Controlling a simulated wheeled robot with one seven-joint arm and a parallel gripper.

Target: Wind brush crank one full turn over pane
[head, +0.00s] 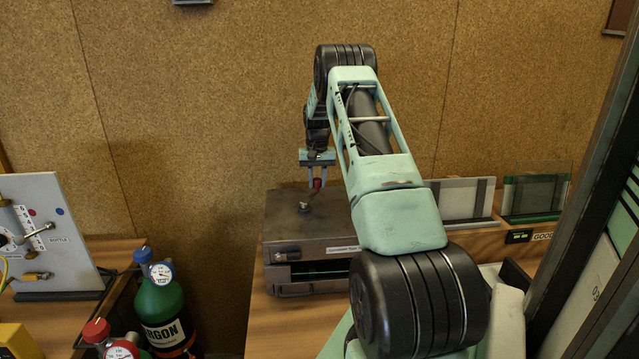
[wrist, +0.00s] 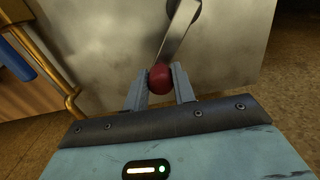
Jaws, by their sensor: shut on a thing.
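The brush machine (head: 310,228) is a grey metal box on the wooden bench, with a dark front slot in which a strip of pane (head: 320,270) shows. Its crank has a red knob (wrist: 160,78) on a flat metal arm (wrist: 179,30), on the box's top. My gripper (wrist: 160,84) is shut on the red knob, with one finger on each side of it. In the head view my gripper (head: 317,183) points down over the top of the box, and the knob shows between the fingers. My arm hides the box's right part.
A framed pane (head: 462,199) and a green-edged pane (head: 536,193) stand on the bench at right. A green argon bottle (head: 165,310) and a white panel (head: 45,225) are at left. A dark post (head: 590,170) rises at far right. A cork wall (head: 200,110) is behind.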

